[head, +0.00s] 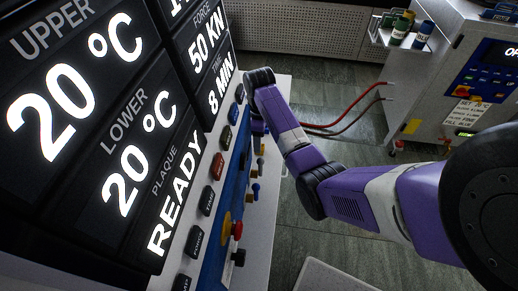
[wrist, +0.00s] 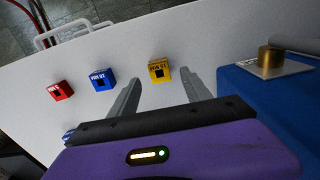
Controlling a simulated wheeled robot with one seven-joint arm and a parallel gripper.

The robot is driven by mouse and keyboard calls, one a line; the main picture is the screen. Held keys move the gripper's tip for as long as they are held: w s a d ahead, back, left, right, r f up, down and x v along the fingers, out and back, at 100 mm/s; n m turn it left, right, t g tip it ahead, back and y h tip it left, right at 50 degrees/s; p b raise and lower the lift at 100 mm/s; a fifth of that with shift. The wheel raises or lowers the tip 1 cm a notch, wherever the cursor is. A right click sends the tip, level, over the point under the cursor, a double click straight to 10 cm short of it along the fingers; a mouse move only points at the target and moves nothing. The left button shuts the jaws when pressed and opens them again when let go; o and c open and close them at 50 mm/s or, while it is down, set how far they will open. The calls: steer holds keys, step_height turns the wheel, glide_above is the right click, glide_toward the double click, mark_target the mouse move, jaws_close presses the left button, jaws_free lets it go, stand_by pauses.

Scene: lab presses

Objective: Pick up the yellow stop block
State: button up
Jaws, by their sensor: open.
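The yellow stop block (wrist: 159,72) stands on a white surface in the wrist view, with a dark square hole in its face and small lettering on its top. My gripper (wrist: 158,84) is open, with its two grey fingers pointing toward the block. The block appears between the fingertips, nearer the right one; I cannot tell whether it touches either finger. Nothing else shows between the fingers. In the head view my purple arm reaches toward the press panel, and I cannot make out the yellow block or the fingers there.
A blue block (wrist: 102,80) and a red block (wrist: 61,90) stand left of the yellow one. A blue fixture (wrist: 270,100) with a brass cylinder (wrist: 270,58) is at right. The press display (head: 120,130) rises at left in the head view; a grey cabinet (head: 450,80) stands at right.

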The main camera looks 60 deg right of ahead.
step_height(320, 180, down, 4)
steer(key=shift+s+f, duration=0.1)
steer(key=shift+c, duration=0.5)
jaws_close()
